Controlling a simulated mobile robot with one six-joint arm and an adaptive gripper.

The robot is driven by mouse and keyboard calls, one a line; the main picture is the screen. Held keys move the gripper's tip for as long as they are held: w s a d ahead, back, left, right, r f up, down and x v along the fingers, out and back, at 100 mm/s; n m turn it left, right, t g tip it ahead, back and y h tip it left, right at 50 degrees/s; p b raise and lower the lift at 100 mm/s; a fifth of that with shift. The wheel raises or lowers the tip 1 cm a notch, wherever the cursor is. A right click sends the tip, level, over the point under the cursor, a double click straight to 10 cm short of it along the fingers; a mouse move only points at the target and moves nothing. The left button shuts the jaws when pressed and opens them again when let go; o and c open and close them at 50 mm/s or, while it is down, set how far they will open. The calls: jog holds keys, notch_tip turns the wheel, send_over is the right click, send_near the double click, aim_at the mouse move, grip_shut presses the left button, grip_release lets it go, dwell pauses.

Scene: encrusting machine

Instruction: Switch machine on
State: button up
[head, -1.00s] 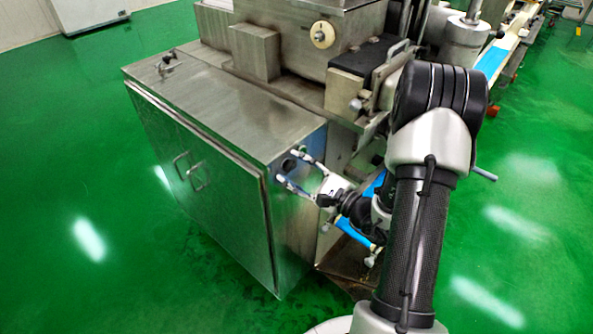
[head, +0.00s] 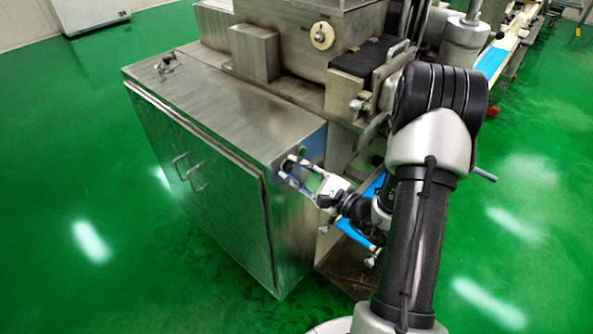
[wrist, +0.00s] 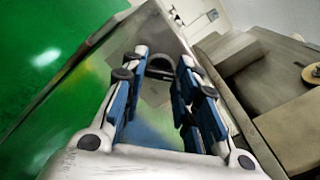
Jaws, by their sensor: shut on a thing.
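The machine is a steel cabinet (head: 225,105) with works on top. My gripper (head: 287,167) is at the cabinet's narrow right side, near its top edge. Its fingers are drawn close together on a small dark switch knob on that panel. The fingers and their blue pads hide most of the knob in the head view. In the wrist view, the dark rounded switch knob (wrist: 160,64) shows between the fingertips of my gripper (wrist: 164,75). Whether the knob is turned cannot be told.
A second small dark fitting (head: 303,151) sits on the panel just above the fingers. Cabinet doors with handles (head: 188,172) face left. A blue conveyor belt (head: 355,232) lies behind my wrist at the right. The green floor (head: 90,200) at left is clear.

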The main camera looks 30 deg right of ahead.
jog(key=shift+m, duration=0.3)
jog(key=m+p, duration=0.2)
jog(key=m, duration=0.2)
jog(key=shift+r, duration=0.1)
jog(key=m+p, duration=0.3)
jog(key=m, duration=0.2)
jog(key=m+p, duration=0.3)
jog(key=m, duration=0.2)
jog(key=shift+d, duration=0.1)
jog(key=shift+m+p, duration=0.75)
jog(key=shift+m, duration=0.85)
jog(key=o, duration=1.1)
jog(key=shift+c, duration=0.2)
